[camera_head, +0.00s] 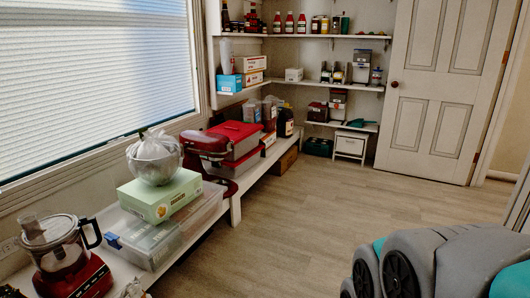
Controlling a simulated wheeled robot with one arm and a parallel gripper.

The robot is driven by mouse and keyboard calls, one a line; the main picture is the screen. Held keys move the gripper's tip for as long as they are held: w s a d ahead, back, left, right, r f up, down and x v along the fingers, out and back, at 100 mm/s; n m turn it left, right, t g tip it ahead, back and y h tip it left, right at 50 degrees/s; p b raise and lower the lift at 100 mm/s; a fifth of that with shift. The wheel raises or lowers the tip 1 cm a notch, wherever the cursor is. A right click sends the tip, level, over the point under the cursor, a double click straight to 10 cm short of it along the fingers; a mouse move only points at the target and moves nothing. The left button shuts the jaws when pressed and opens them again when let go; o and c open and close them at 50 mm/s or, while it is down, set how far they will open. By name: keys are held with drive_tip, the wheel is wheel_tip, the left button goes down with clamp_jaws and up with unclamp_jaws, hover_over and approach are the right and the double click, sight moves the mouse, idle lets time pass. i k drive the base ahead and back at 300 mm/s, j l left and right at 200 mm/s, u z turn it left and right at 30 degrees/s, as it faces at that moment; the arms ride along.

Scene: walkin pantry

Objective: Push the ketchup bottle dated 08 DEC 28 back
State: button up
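Several red bottles with white caps stand on the top shelf in the far corner: a left one (277,22), a middle one (289,23) and a right one (302,23). They look like ketchup bottles. They stand upright, side by side and apart from one another. They are too small for any date to be read, so I cannot tell which is 08 DEC 28. My gripper is not in view. Grey and teal parts of my arm fill the bottom right corner, far from the shelf.
The top shelf (340,36) also holds dark jars left and right of the red bottles. A low white bench along the left wall carries a food processor (68,255), a green box (160,196) and red containers. The wooden floor (300,225) is clear up to the white door (440,90).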

sight(290, 22)
drive_tip(key=i+z, duration=0.25)
drive_tip(key=i, duration=4.1)
drive_tip(key=i+u, duration=0.15)
drive_tip(key=i, duration=0.65)
drive_tip(key=i+l+u, duration=0.2)
drive_tip(key=i, duration=0.6)
